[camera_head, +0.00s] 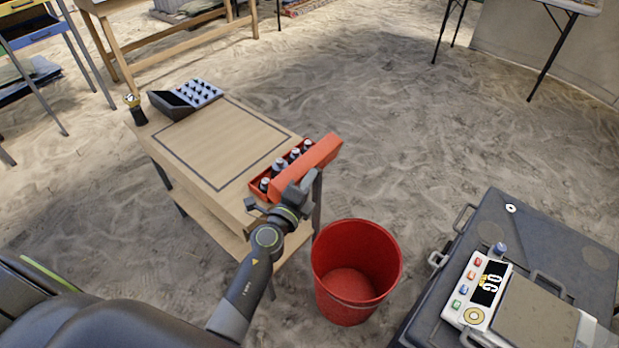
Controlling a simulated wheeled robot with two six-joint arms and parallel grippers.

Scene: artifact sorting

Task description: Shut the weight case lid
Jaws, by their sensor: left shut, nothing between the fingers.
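The weight case (257,188) is a small red-orange box at the right end of the wooden table. Its lid (318,160) stands open, raised along the right side. Several grey weights with dark and pale parts sit in a row inside. My left arm reaches up from the bottom of the head view. My left gripper (306,184) is shut and empty, close to the lid's near right side. I cannot tell whether it touches the lid. The gripper hides part of the lid and the case's near corner. My right gripper is not in view.
The wooden table (215,140) has a clear outlined area. A red bucket (357,262) is on the sandy floor. A scale (535,318) sits on a grey case.

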